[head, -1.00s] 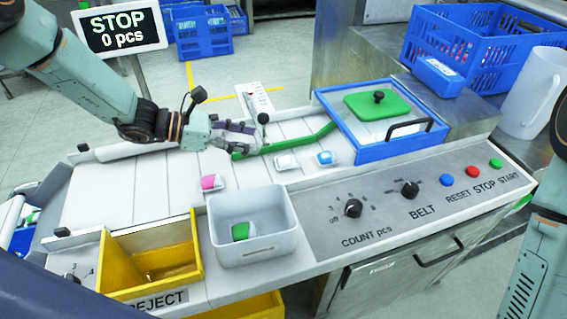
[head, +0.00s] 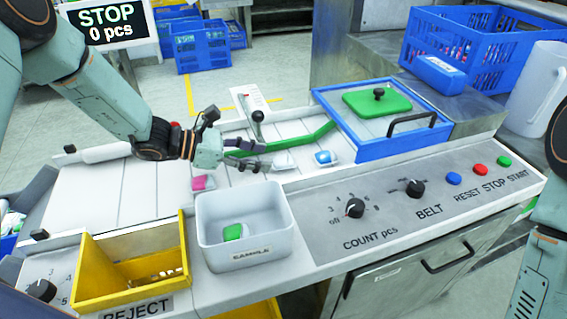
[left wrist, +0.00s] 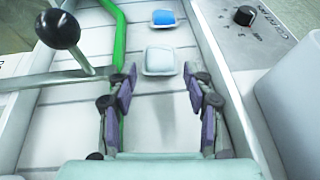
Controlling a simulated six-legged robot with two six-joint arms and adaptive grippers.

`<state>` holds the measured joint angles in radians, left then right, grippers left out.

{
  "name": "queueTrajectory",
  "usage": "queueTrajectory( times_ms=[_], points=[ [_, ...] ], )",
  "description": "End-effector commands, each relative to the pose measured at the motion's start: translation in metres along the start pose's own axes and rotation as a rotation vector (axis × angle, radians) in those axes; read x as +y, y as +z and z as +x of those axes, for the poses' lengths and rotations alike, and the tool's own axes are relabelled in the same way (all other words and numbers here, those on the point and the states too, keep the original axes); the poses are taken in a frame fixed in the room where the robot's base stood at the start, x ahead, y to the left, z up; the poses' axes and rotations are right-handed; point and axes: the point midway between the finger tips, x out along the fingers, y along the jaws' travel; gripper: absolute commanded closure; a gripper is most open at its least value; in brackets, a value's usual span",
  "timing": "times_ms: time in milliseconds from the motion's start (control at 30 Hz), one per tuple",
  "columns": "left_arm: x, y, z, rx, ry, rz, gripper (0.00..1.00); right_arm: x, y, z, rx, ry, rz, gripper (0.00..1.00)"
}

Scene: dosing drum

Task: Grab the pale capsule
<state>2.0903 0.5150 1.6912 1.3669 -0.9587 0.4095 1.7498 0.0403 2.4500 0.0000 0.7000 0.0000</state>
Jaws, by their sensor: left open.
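The pale capsule (head: 284,161) lies on the white belt, just past the fingertips of my left gripper (head: 264,156). In the left wrist view the pale capsule (left wrist: 159,60) sits ahead of and between the two fingers of the left gripper (left wrist: 161,77), which are spread apart and empty. The fingers do not appear to touch it. In the head view a fingertip partly covers its left side. My right gripper is out of view.
A blue-and-white capsule (head: 326,158) lies just beyond; a pink one (head: 203,182) lies nearer. A green guide rail (head: 313,138) and a black-knobbed lever (left wrist: 58,29) stand beside them. A grey bin (head: 246,250) holds a green-and-white capsule. A yellow reject bin (head: 132,270) stands left.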

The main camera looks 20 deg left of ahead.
Motion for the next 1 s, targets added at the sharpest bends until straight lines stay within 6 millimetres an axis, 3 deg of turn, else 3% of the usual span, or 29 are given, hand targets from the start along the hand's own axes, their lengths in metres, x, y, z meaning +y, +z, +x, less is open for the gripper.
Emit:
queueTrajectory(
  times_ms=[333,667,1000],
  points=[
    [-0.003,-0.001,0.043,0.003,-0.003,0.001,0.49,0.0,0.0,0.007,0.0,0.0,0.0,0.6],
    [-0.002,0.001,0.05,-0.001,0.0,0.001,0.49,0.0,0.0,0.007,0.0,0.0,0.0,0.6],
    [-0.002,0.001,0.05,0.0,0.0,0.0,0.76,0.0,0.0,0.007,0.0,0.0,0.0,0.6]
  ],
)
